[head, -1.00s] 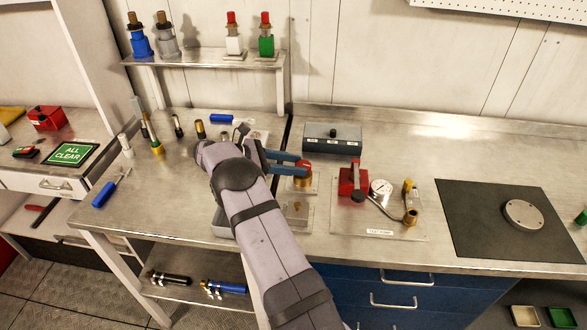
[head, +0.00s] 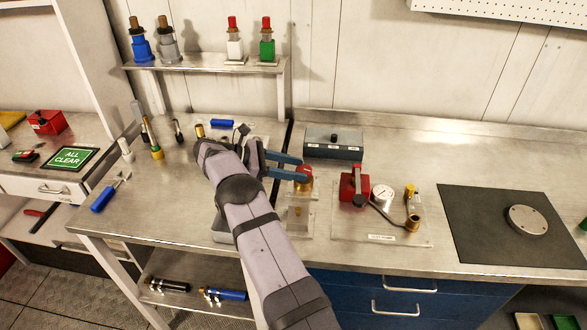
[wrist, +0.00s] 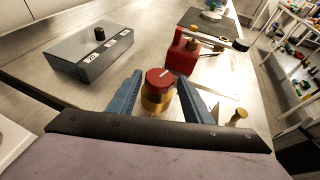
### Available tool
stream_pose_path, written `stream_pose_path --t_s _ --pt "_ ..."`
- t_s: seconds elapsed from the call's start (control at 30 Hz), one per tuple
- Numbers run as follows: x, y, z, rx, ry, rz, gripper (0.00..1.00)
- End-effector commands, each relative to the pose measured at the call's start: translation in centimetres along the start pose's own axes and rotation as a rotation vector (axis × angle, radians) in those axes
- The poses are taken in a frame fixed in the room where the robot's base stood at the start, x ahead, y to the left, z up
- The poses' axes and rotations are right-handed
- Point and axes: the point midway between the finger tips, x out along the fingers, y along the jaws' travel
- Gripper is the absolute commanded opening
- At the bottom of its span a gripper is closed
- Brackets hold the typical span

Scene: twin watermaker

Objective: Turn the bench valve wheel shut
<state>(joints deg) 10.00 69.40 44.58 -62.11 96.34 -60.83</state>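The bench valve has a red round wheel (head: 303,173) with a pale mark on top, over a brass body. It stands upright on a small plate on the bench, left of the red block. In the wrist view the red wheel (wrist: 159,78) sits between the tips of my gripper's two blue fingers. My gripper (head: 296,168) is open, with one finger on each side of the valve. A narrow gap shows beside the wheel in the wrist view, so the fingers do not appear to grip it. The arm hides part of the bench to the left.
A grey box with a black knob (head: 333,142) stands behind the valve. A red block with a lever (head: 354,187), a gauge (head: 384,195) and a brass fitting (head: 412,210) stand close on the right. A dark mat (head: 475,248) lies farther right.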

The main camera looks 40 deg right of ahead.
Motion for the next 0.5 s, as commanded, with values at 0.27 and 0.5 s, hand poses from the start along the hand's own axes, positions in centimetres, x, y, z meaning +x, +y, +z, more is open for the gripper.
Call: stream_pose_path --t_s 0.27,0.5 --pt "0.0 0.02 -0.04 0.0 0.002 0.001 0.56" --pt "-0.34 0.07 0.71 0.001 0.003 0.002 0.56"
